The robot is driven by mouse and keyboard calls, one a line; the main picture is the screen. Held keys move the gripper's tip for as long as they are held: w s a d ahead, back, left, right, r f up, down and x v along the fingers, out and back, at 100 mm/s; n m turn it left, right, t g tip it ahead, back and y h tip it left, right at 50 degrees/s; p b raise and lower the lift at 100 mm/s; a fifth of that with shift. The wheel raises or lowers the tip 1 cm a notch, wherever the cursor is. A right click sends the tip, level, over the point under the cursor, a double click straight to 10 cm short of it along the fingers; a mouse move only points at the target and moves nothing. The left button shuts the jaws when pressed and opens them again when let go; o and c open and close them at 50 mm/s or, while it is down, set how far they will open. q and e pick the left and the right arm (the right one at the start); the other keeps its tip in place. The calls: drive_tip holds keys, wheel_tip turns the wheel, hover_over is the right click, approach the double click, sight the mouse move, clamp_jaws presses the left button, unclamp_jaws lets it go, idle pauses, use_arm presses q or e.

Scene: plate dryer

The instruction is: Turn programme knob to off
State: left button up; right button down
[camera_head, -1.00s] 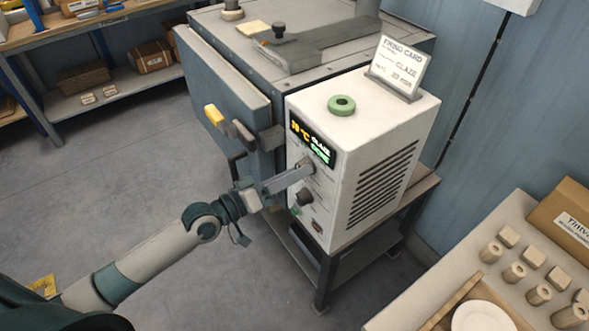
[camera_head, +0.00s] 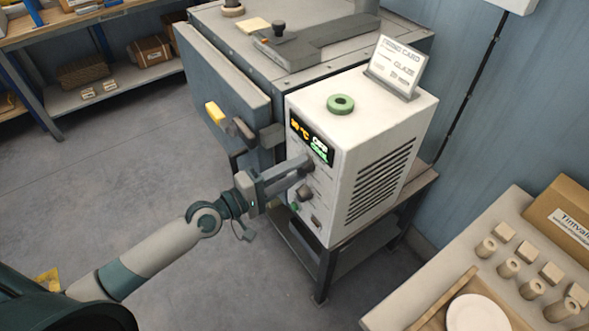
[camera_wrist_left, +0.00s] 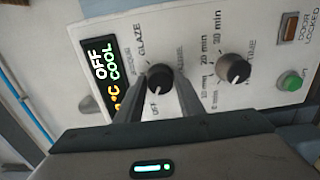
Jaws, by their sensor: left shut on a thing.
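The white control box (camera_head: 330,200) stands beside the kiln. The programme knob (camera_wrist_left: 159,77) is dark and round, between the labels GLAZE and OFF in the left wrist view. Its pale pointer mark faces the OFF label. My left gripper (camera_head: 306,163) is shut on this knob, one finger on each side; in the left wrist view the gripper (camera_wrist_left: 160,85) covers the knob's edges. The display (camera_wrist_left: 103,75) reads OFF and COOL. In the head view the knob is mostly hidden by the fingers. My right gripper is not in view.
The time knob (camera_wrist_left: 234,68), a green button (camera_wrist_left: 290,82) and an amber door-locked lamp (camera_wrist_left: 290,27) share the panel. The kiln door (camera_head: 225,95) with its yellow-ended handle is to the left.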

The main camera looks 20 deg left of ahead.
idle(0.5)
use_arm(q)
drive_tip(key=o, duration=1.1)
drive_tip(key=shift+c, duration=0.2)
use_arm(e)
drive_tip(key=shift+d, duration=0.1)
use_arm(q)
drive_tip(key=shift+s+a+f, duration=0.15)
drive_tip(key=shift+s+a, duration=0.2)
drive_tip(key=shift+s, duration=0.05)
use_arm(e)
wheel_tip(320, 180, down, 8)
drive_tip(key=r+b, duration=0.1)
drive_tip(key=b, duration=0.7)
use_arm(q)
drive_tip(key=v, duration=1.6)
drive_tip(key=shift+b, duration=0.3)
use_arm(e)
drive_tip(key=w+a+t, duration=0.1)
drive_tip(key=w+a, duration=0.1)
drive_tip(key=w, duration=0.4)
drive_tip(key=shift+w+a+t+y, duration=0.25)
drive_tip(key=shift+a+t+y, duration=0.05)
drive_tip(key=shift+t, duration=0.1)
use_arm(q)
drive_tip(key=shift+s+a, duration=0.1)
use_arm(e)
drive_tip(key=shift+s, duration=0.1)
